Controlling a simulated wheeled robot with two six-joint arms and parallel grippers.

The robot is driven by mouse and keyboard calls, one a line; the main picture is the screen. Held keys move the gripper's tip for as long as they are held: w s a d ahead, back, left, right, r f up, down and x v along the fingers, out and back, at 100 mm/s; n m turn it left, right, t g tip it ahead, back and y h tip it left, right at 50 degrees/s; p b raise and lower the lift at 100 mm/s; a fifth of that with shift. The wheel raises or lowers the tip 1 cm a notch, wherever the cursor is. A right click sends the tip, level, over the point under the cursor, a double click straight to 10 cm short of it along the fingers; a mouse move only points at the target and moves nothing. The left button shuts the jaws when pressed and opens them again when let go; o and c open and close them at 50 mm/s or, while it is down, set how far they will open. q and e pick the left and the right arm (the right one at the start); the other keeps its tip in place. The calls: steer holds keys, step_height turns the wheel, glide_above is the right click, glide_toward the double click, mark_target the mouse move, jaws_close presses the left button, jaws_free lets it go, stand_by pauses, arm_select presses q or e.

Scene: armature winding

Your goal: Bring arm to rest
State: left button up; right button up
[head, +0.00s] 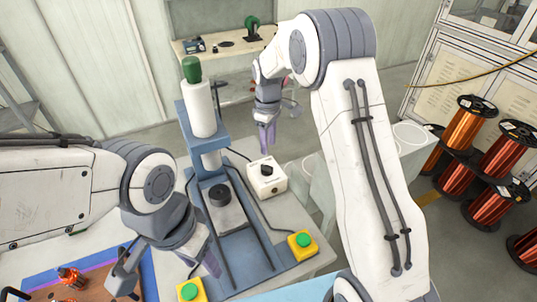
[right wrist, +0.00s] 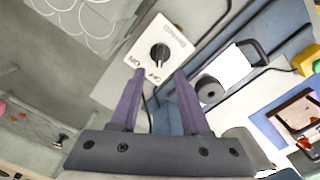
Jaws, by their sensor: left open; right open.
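My right gripper (head: 266,148) hangs above and behind the white switch box (head: 266,180) in the head view, open and empty. In the right wrist view its purple fingers (right wrist: 158,75) are spread below the switch box (right wrist: 165,40), apart from the black knob. ON and OFF labels show beside the knob; I cannot tell its setting for sure. My left gripper (head: 168,268) is open at the lower left, its fingers between the mat and the press. Nothing is seen between its fingers.
A blue press (head: 222,250) with a white cylinder (head: 199,108) stands mid-table. Green buttons on yellow boxes (head: 302,245) (head: 190,292) flank its front. Copper wire spools (head: 461,128) stand at right. A back table (head: 225,45) holds small items.

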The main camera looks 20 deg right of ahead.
steer(key=shift+r, duration=0.5)
steer(key=s+a+r, duration=0.4)
steer(key=s+a, duration=0.2)
steer(key=s, duration=0.2)
steer(key=s+a+r, duration=0.3)
steer(key=s+a, duration=0.2)
steer(key=s, duration=0.3)
steer(key=s+m+y, duration=0.1)
steer(key=s+m, duration=0.1)
steer(key=s, duration=1.7)
